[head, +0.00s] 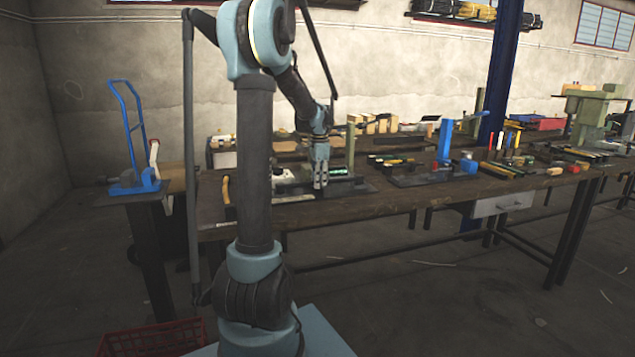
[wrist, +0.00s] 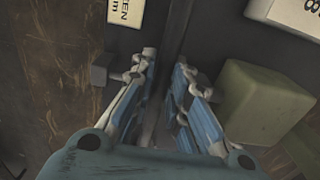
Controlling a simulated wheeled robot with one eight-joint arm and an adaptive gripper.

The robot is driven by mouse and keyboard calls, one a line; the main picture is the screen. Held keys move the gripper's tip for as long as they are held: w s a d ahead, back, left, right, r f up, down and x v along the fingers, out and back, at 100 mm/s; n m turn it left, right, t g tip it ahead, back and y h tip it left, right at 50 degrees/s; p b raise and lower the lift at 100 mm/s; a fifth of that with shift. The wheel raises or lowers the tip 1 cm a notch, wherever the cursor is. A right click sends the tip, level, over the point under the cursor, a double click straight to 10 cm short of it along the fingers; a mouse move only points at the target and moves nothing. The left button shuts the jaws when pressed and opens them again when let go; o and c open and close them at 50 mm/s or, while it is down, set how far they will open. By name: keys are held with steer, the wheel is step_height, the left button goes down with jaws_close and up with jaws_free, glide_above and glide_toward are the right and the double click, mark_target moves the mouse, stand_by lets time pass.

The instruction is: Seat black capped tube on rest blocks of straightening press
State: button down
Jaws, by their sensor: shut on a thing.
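My gripper (head: 320,186) hangs fingers down over the near edge of the workbench, beside a press with a pale green post (head: 351,145) and a dark base. In the wrist view my gripper (wrist: 165,75) has a narrow gap between its fingers, shut on a dark, thin piece that I take for the black capped tube. The tube's caps and ends are not distinguishable. A dark plate (wrist: 215,35) lies below the fingers, with a small grey block (wrist: 101,73) left and a pale green block (wrist: 262,105) right. I cannot tell whether the tube touches any rest block.
The workbench (head: 370,206) holds a blue press (head: 445,140) and many small tools to the right. A larger green press (head: 588,110) stands farther right. A blue lever press (head: 130,180) stands on a separate stand at left. A red crate (head: 150,338) is low at front left.

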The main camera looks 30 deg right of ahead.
steer(key=c, duration=1.5)
jaws_free()
step_height(320, 180, up, 12)
steer(key=shift+f, duration=0.1)
steer(key=s+a+f+n, duration=0.1)
steer(key=s+a+n, duration=0.15)
steer(key=a, duration=0.55)
steer(key=s+a+f+n, duration=0.2)
steer(key=a+n, duration=0.2)
steer(key=a, duration=0.5)
steer(key=s+a+f+n, duration=0.1)
steer(key=s+a+n, duration=0.15)
steer(key=a, duration=0.55)
steer(key=s+a+f+n, duration=0.4)
steer(key=s+a+f, duration=0.1)
steer(key=s+a+f+n+t, duration=0.1)
steer(key=s+a+f+n, duration=0.3)
steer(key=s+a+f, duration=0.1)
steer(key=s+a+f+n+t, duration=0.1)
steer(key=s+a+f+n, duration=0.2)
steer(key=s+a+f, duration=0.2)
steer(key=shift+s+a+f+n, duration=0.2)
steer(key=shift+s+f, duration=0.15)
steer(key=shift+f, duration=0.15)
steer(key=shift+s+a+f+n, duration=0.2)
steer(key=shift+s+f, duration=0.1)
steer(key=shift+f, duration=0.15)
